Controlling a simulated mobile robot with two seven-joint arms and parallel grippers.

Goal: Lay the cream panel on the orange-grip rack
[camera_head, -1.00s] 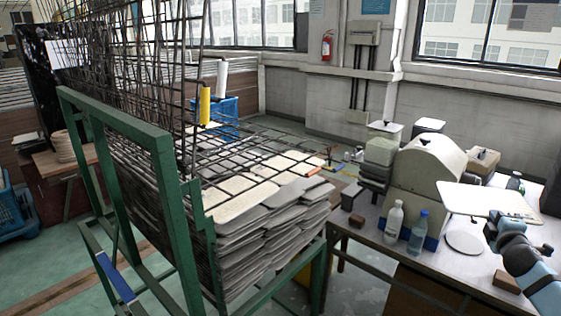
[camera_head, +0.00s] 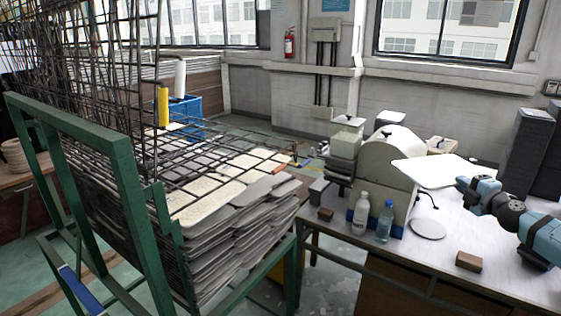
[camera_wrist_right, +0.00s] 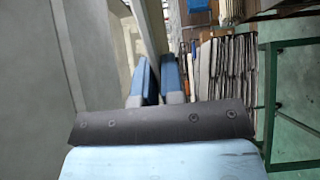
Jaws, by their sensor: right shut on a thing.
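The cream panel (camera_head: 428,172) is held out flat above the white worktable, beside the cream domed machine. My right gripper (camera_head: 466,187) is shut on its right edge. In the right wrist view the two blue-and-grey fingers (camera_wrist_right: 158,88) stand close together; the panel's outline is hard to tell there. The wire rack (camera_head: 222,152) on the green frame lies lowered, with a small orange grip (camera_head: 279,168) at its right end. Pale panels lie under its wires. The right gripper is well to the right of this rack. My left gripper is not in view.
Raised wire racks, one with a yellow grip (camera_head: 163,106), stand on the green frame (camera_head: 120,150). A clear bottle (camera_head: 361,213), a blue-capped bottle (camera_head: 385,222), a round disc (camera_head: 428,229) and a brown block (camera_head: 468,261) are on the worktable. A floor gap separates table and frame.

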